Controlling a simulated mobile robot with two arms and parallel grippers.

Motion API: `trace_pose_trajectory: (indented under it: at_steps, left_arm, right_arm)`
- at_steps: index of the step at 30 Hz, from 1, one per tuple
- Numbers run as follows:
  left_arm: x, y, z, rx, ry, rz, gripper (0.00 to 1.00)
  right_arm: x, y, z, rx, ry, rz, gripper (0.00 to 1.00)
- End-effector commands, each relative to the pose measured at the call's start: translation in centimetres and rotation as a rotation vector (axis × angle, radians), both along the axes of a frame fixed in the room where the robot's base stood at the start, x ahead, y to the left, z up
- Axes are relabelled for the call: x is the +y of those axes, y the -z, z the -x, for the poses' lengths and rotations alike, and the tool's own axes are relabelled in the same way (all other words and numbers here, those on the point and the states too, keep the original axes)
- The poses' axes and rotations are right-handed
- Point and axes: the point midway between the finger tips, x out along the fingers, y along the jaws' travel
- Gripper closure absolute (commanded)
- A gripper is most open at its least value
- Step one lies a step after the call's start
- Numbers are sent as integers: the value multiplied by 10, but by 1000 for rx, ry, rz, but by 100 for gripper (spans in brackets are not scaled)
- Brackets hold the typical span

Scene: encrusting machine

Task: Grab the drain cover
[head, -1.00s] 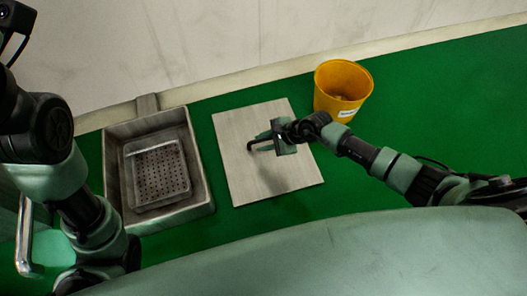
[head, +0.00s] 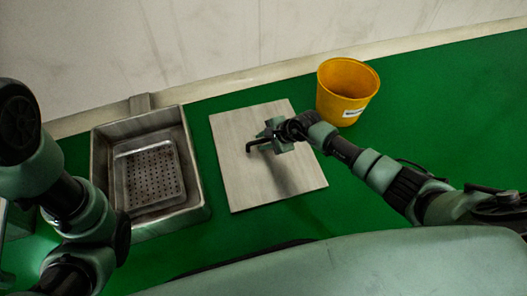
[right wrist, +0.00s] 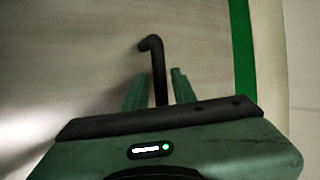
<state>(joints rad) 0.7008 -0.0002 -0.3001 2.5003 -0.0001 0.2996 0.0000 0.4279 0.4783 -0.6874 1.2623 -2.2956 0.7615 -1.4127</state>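The drain cover (head: 154,178) looks like a perforated grey metal plate or shallow tray. It lies inside the metal sink (head: 203,188) at the left of the head view. My right gripper (head: 264,141) is over the pale board, to the right of the sink and apart from the drain cover. It is shut on a black bent rod, like a hook (head: 250,147), whose end sticks out to the left. In the right wrist view the hook (right wrist: 157,68) stands out between the two green fingers. My left arm enters at the left; its gripper is out of the picture.
The pale board (head: 235,180) lies on the green surface (head: 430,110) beside the sink. A yellow bucket (head: 345,88) stands behind it to the right. A wall closes off the back. The green surface at the far right is clear.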

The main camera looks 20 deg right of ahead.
Motion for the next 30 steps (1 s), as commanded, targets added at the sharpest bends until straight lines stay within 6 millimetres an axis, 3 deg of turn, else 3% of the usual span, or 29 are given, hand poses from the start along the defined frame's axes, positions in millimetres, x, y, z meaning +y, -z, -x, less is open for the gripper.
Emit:
trace_pose_trajectory:
  at_steps: [4,6,7,30]
  left_arm:
    - [0,-1,0,0,0,0,23]
    - [0,-2,0,-1,0,0,23]
    - [0,-2,0,-1,0,0,23]
    - [0,-2,0,-1,0,-1,23]
  right_arm:
    - [-1,-1,0,-1,1,1,77]
    - [-1,-1,0,-1,1,1,97]
    - [-1,-1,0,-1,1,1,100]
    - [0,-1,0,-1,-3,2,100]
